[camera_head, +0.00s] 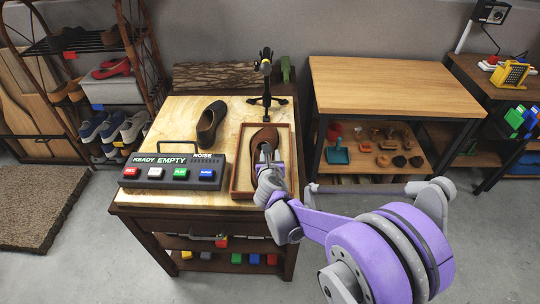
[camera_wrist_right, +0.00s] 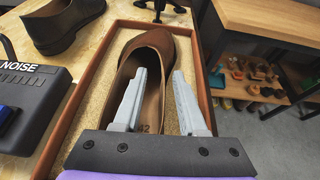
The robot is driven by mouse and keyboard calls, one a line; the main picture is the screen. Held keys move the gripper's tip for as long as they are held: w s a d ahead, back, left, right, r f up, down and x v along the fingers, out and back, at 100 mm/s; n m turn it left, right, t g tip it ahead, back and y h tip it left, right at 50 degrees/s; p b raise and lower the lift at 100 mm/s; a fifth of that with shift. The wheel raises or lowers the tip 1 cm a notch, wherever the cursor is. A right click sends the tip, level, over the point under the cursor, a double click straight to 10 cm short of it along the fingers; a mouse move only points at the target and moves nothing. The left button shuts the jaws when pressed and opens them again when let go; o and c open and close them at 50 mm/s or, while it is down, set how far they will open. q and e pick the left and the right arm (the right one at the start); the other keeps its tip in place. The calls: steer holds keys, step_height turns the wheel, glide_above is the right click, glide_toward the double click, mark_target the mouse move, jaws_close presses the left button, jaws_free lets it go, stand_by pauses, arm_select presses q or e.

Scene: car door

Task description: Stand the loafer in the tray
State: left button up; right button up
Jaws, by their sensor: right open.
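The brown loafer (camera_wrist_right: 152,45) lies sole-down in the wooden tray (camera_wrist_right: 199,62), its toe at the far end and its opening facing up. It also shows in the head view (camera_head: 264,138), inside the tray (camera_head: 292,160). My right gripper (camera_head: 265,155) is over the loafer's opening. In the right wrist view its jaws (camera_wrist_right: 160,80) are apart, the left finger over the opening and the right finger by the shoe's right side wall. I cannot tell whether they touch it. The heel end is partly hidden by the gripper. My left gripper is not in view.
A dark shoe (camera_head: 210,123) stands on the table left of the tray. A button console (camera_head: 174,170) sits at the table's front left. A black stand (camera_head: 267,100) is behind the tray. A wooden workbench (camera_head: 395,85) with a clear top is to the right.

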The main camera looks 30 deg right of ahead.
steer(key=shift+r, duration=0.2)
steer(key=p+v, duration=0.2)
steer(key=v, duration=1)
steer(key=shift+s, duration=0.1)
steer(key=s+a+f+m+g+y, duration=0.2)
steer(key=s+a+m, duration=0.1)
steer(key=s+m, duration=0.4)
steer(key=s+a+f+m+g+y, duration=0.2)
steer(key=s+m, duration=0.5)
steer(key=m, duration=0.6)
steer(key=s+a+f+m+g+y, duration=0.1)
steer(key=s+a+m+g+y, duration=0.1)
steer(key=s+m, duration=0.5)
steer(key=a+m+g, duration=0.1)
steer(key=a+m, duration=0.1)
steer(key=m, duration=0.1)
steer(key=shift+a+f+y, duration=0.25)
steer(key=shift+f+y, duration=0.15)
